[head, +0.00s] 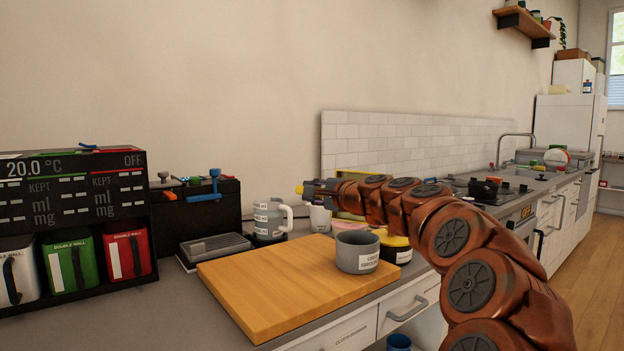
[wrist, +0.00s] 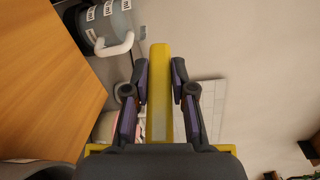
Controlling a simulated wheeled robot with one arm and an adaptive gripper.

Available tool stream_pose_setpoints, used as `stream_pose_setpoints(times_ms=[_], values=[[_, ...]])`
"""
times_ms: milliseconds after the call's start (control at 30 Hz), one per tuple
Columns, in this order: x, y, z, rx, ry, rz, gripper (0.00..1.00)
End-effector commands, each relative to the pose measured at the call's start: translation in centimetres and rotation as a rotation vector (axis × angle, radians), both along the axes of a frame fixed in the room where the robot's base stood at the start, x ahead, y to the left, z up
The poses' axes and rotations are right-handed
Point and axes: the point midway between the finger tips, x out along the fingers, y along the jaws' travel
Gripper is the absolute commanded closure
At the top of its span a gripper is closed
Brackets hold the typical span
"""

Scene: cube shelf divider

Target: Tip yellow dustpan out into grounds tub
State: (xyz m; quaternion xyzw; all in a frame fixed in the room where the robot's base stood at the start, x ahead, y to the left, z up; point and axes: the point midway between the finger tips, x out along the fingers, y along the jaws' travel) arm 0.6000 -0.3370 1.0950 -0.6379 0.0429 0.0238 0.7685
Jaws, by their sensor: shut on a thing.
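The grounds tub (head: 357,252) is a grey round tub with a white label, upright near the back right of the wooden board. My gripper (head: 308,189) is above and behind it, pointing left. In the wrist view my gripper (wrist: 161,78) is shut on the yellow bar of the dustpan (wrist: 160,105). A wider yellow part shows behind the gripper body, which hides most of it. In the head view only a little yellow shows at the fingertips. The pan's contents are not visible. A grey rim at the lower left of the wrist view seems to be the tub.
The wooden board (head: 270,282) is otherwise bare. A grey mug (head: 268,218) with labels stands behind it, and a black-and-yellow container (head: 402,253) is right of the tub. A dark rack with canisters (head: 72,262) stands at the left.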

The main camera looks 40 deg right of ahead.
Motion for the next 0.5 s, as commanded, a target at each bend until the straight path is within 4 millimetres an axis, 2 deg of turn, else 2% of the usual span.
stream_pose_setpoints(times_ms=[33,500], values=[[0.0,-0.14,0.73,0.019,0.009,-0.001,1.0],[0.23,-1.02,1.23,0.207,0.08,-0.005,1.0]])
